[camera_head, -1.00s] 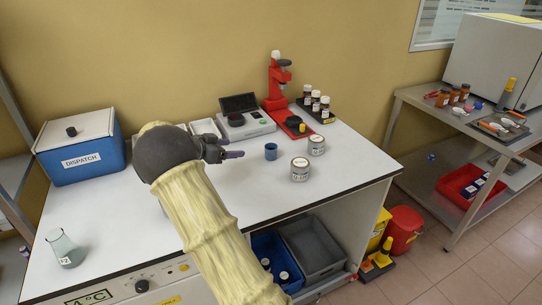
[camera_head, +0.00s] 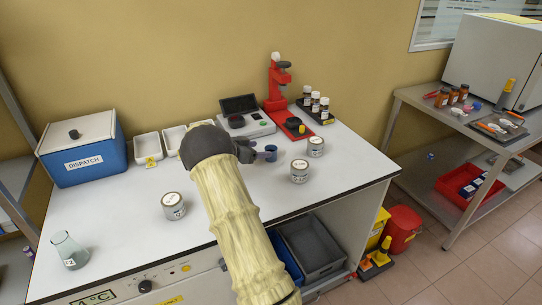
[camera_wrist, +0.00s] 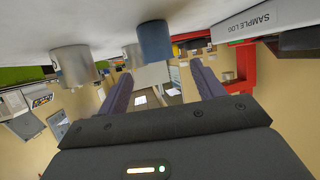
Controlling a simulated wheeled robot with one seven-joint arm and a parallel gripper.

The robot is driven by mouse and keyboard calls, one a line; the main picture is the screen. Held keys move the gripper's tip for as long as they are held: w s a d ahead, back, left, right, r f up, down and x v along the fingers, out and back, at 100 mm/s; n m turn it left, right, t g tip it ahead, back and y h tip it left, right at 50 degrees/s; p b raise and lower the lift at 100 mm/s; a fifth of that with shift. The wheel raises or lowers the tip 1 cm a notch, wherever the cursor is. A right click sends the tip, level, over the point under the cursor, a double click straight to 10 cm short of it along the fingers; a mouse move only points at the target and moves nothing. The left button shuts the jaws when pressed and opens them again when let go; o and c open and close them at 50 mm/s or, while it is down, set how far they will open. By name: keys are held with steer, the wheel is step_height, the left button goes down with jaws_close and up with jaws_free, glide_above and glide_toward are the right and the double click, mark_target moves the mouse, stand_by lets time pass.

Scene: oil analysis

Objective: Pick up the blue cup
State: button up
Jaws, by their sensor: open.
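In the wrist view, which is upside down, the blue cup (camera_wrist: 155,40) hangs from the bench surface at the top, sideways between the two purple-grey fingertips (camera_wrist: 160,71). I see no finger closed on the cup. Whether its wall lies between the fingers or just beyond their tips is unclear.
A scale (camera_head: 245,119), red stand (camera_head: 277,84) and vial rack (camera_head: 327,118) are behind. A flask (camera_head: 70,251) stands front left.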

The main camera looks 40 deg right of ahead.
mark_target(275, 148)
steer(key=shift+p+x, duration=0.9)
steer(key=shift+x, duration=1.7)
steer(key=shift+s, duration=0.1)
steer(key=c, duration=1.1)
steer(key=shift+o, duration=0.2)
steer(key=shift+r, duration=0.1)
step_height(275, 148, up, 28)
steer(key=b, duration=0.1)
